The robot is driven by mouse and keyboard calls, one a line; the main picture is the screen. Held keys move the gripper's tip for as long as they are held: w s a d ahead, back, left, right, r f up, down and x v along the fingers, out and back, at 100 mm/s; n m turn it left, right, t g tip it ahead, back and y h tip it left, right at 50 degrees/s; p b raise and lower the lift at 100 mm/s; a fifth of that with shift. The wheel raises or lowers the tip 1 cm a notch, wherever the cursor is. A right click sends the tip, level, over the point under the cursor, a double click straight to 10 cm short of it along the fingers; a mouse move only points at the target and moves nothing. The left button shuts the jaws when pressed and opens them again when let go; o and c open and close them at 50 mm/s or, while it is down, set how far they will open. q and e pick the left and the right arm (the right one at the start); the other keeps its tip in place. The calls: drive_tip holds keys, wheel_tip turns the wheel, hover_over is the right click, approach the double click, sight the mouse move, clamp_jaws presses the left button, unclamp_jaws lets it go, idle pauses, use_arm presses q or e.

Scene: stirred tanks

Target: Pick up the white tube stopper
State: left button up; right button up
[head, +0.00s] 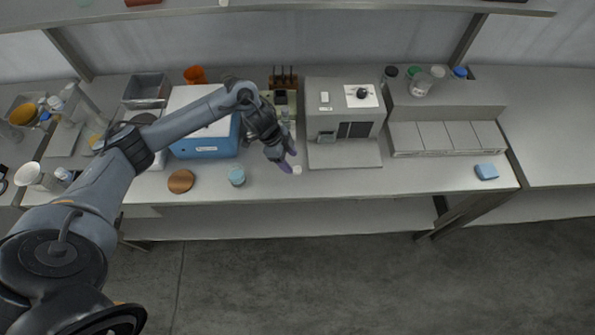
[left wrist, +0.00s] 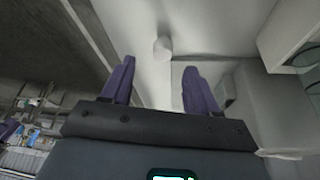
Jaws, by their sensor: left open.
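The white tube stopper (head: 297,169) is a small pale piece on the bench top near its front edge, left of the beige machine. In the left wrist view the stopper (left wrist: 162,48) stands on the bench, beyond and between my fingertips. My left gripper (head: 289,162) is right beside the stopper in the head view, its purple fingers pointing down at the bench. In the left wrist view the left gripper (left wrist: 158,75) has its fingers well apart with nothing between them. My right gripper is in neither view.
A beige machine (head: 343,110) stands just right of my gripper. A blue and white box (head: 205,143), a light blue jar (head: 237,176) and a brown disc (head: 181,181) are to the left. A blue sponge (head: 486,172) lies far right. The bench front edge is close.

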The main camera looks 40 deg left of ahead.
sight(297, 169)
use_arm(q)
drive_tip(key=shift+x, duration=1.2)
drive_tip(key=shift+w+x, duration=0.2)
drive_tip(key=shift+x, duration=2.05)
drive_tip(key=c, duration=1.1)
drive_tip(key=shift+r, duration=0.1)
